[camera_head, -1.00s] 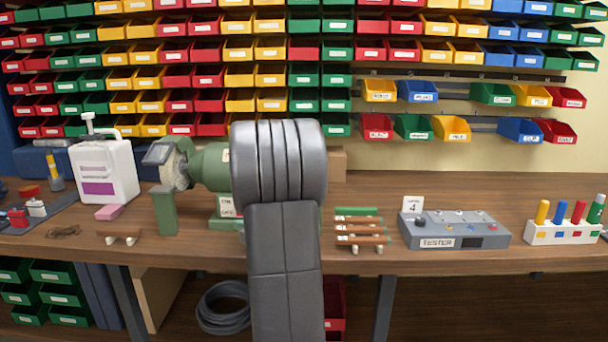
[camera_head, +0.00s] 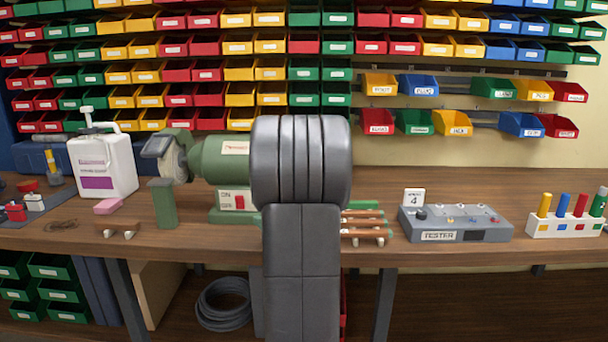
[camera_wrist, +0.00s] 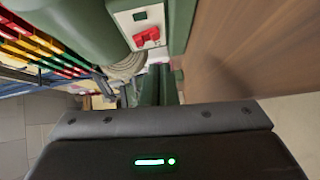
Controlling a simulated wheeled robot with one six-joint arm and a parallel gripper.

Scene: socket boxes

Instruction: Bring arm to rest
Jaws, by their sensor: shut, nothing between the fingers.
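My gripper's dark housing (camera_wrist: 160,140) with a lit green light fills the bottom of the wrist view. The gripper is shut with nothing in it; its fingertips are hard to make out. In the head view my grey arm stands upright in the middle, and the gripper is hidden there. The green bench grinder (camera_head: 222,160) is on the workbench (camera_head: 385,190), partly behind my arm. In the wrist view the grinder's red switch (camera_wrist: 147,36) shows close above the gripper housing.
A white jug (camera_head: 103,160) and a green post (camera_head: 162,203) stand left of my arm. Bins line the wall behind.

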